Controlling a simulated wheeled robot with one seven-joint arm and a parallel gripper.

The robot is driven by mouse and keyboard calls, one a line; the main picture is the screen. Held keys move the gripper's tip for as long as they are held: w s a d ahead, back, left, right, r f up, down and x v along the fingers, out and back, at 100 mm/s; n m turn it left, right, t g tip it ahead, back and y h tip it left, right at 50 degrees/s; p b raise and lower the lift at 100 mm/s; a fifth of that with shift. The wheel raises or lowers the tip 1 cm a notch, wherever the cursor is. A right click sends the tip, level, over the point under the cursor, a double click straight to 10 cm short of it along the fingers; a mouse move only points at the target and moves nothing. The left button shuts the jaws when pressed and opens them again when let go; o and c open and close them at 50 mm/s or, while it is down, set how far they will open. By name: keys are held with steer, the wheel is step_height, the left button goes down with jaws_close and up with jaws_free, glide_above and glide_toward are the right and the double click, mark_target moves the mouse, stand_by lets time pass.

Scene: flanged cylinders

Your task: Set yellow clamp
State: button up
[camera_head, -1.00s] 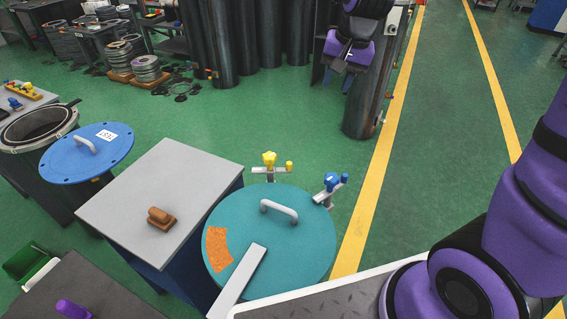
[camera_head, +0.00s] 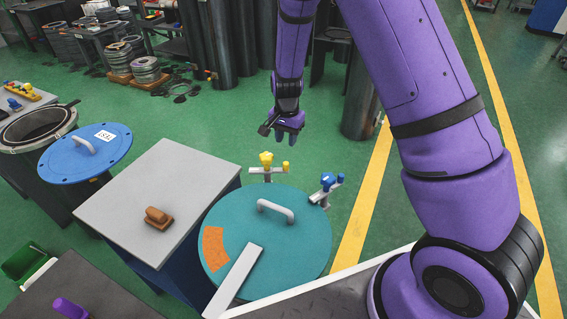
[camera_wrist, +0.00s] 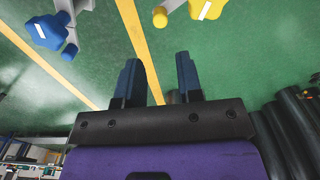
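The yellow clamp (camera_head: 267,161) stands at the far rim of a teal round lid (camera_head: 310,255) on a cylinder. It also shows at the top right of the wrist view (camera_wrist: 207,9). A blue clamp (camera_head: 328,182) stands at the lid's right rim and shows at the top left of the wrist view (camera_wrist: 48,32). My gripper (camera_head: 288,141) hangs beyond and slightly right of the yellow clamp, apart from it. In the wrist view its two fingers (camera_wrist: 158,82) are spread with nothing between them.
The teal lid carries a grey handle (camera_head: 276,210), an orange patch and a pale flat bar (camera_head: 235,280). A grey-topped table (camera_head: 150,200) with a brown block (camera_head: 158,217) stands left. A blue lid (camera_head: 85,152) lies farther left. Green floor is free behind the clamps.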

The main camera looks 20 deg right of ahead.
mark_target(286, 163)
step_height(286, 163, down, 11)
steer(key=shift+r, duration=0.1)
stand_by(0.4)
steer(key=shift+c, duration=0.3)
jaws_close()
